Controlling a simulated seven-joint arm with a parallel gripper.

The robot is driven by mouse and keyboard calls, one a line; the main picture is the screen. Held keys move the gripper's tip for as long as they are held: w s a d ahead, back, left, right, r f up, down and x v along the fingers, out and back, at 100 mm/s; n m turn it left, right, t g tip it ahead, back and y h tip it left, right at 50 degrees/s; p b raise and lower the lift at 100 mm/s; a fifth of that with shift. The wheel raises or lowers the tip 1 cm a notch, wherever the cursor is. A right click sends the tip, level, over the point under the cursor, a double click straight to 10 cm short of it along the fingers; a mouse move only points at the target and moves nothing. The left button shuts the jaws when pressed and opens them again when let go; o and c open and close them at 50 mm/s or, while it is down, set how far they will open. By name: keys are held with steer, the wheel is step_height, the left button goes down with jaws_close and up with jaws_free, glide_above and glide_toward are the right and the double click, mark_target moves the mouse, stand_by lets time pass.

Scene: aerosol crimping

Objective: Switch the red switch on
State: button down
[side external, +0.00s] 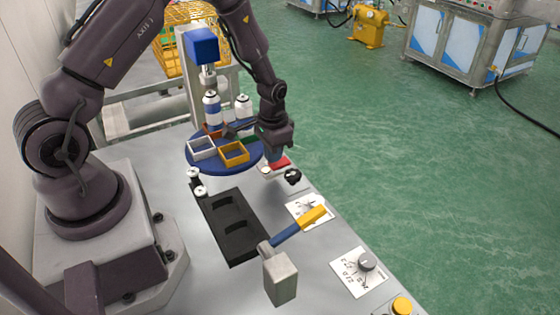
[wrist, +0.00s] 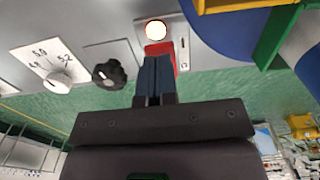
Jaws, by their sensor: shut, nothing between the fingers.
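The red switch (side external: 281,163) sits on a small light plate on the table's right side, in the side view just below my gripper (side external: 275,152). In the wrist view the red switch (wrist: 160,48) is partly covered by the dark fingers of my gripper (wrist: 156,62), which are pressed together with nothing between them. The fingertips are at or right over the switch; I cannot tell whether they touch it. A round white lamp (wrist: 156,30) with an orange-tinged rim is on the same plate beside the switch and looks bright. The exact tilt of the switch is hidden.
A black knob (side external: 292,177) stands close beside the plate. A blue round table (side external: 196,164) with coloured square holders is to the left. A yellow-and-blue lever (side external: 300,226), black tray (side external: 240,257), dial (side external: 366,261) and yellow button (side external: 402,306) lie nearer the front.

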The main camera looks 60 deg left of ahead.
step_height(320, 180, up, 9)
stand_by(1.0)
steer(key=s+d+r+t, duration=0.2)
steer(key=s+d+r, duration=0.3)
steer(key=s+r, duration=0.4)
steer(key=s+d+r+t, duration=0.3)
steer(key=s+d+r, duration=0.2)
steer(key=s+r, duration=0.4)
step_height(320, 180, up, 5)
steer(key=shift+f+t, duration=0.2)
steer(key=shift+t, duration=0.1)
stand_by(0.5)
